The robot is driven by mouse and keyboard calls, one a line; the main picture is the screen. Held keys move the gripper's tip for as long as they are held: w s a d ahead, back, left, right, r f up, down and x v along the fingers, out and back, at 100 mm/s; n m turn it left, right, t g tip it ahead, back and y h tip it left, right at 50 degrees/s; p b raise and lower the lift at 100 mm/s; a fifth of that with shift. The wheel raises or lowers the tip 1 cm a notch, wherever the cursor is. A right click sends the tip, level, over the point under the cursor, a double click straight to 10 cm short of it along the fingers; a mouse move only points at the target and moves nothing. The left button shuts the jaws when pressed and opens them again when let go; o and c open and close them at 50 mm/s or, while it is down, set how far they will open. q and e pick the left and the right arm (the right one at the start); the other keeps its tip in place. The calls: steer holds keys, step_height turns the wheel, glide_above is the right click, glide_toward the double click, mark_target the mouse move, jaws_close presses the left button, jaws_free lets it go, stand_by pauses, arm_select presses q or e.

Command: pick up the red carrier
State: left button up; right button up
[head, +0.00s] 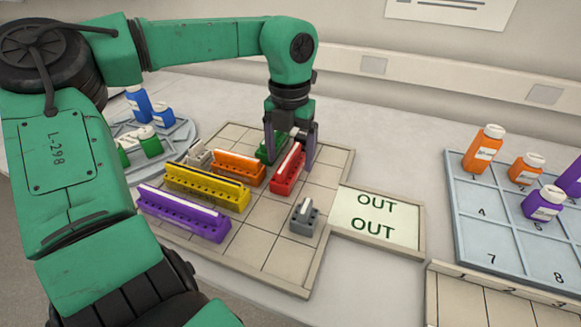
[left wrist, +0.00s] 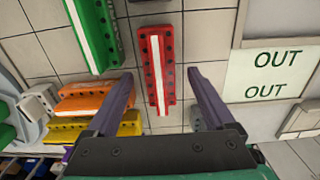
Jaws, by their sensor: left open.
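The red carrier (head: 288,170) is a long narrow block with a white strip along it and holes, lying on the tiled tray (head: 270,262) near its far side. In the left wrist view the red carrier (left wrist: 156,68) lies ahead of and between the two fingers. My left gripper (head: 290,150) is open, pointing down over the far part of the tray. It also shows in the left wrist view (left wrist: 160,95), with nothing held between its fingers. In the head view one finger hides part of the red carrier's far end. My right gripper is not in view.
Close by are a green carrier (head: 270,148), an orange one (head: 238,167), a yellow one (head: 205,187), a purple one (head: 183,213) and a small grey one (head: 304,217). An OUT sign (head: 378,217) adjoins the tray. Bottles stand on a numbered board (head: 480,225) at right.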

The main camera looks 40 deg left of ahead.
arm_select(q)
step_height(320, 180, down, 3)
steer(key=shift+r, duration=0.1)
jaws_close()
